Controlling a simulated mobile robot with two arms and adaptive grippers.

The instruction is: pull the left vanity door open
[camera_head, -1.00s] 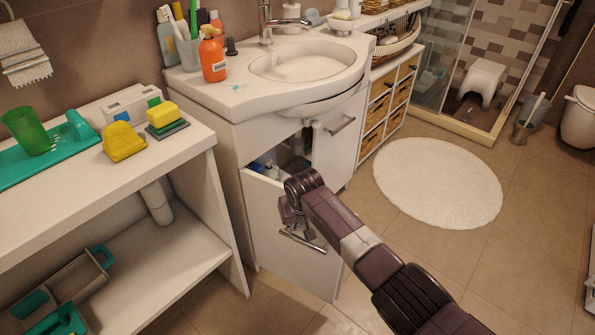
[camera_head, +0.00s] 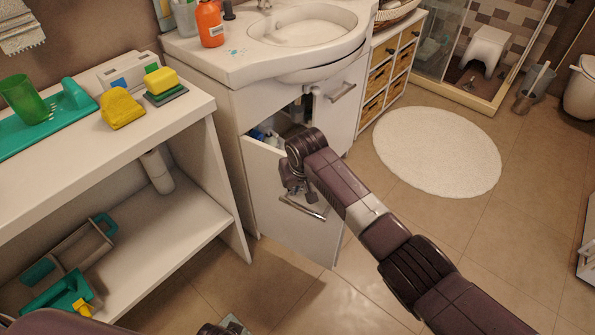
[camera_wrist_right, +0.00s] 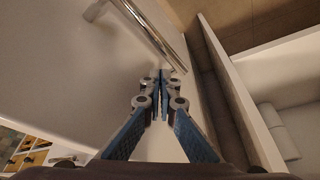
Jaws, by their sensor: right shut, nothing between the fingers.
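The left vanity door (camera_head: 278,222) is a white panel that stands partly open, swung out from the cabinet. Its metal bar handle (camera_head: 302,207) is on the outer face; it also shows at the top of the wrist view (camera_wrist_right: 148,38). My right gripper (camera_head: 297,188) is at the door's outer face, close to the handle. In the wrist view its fingers (camera_wrist_right: 161,74) are shut and empty beside the end of the handle bar. I cannot tell whether they touch the bar or door.
The right vanity door (camera_head: 335,105) is closed, with its own handle (camera_head: 343,92). Bottles (camera_head: 262,135) show inside the opening. A white shelf unit (camera_head: 215,165) with cleaning things stands close on the left. Floor right of the door is free up to a round white rug (camera_head: 437,150).

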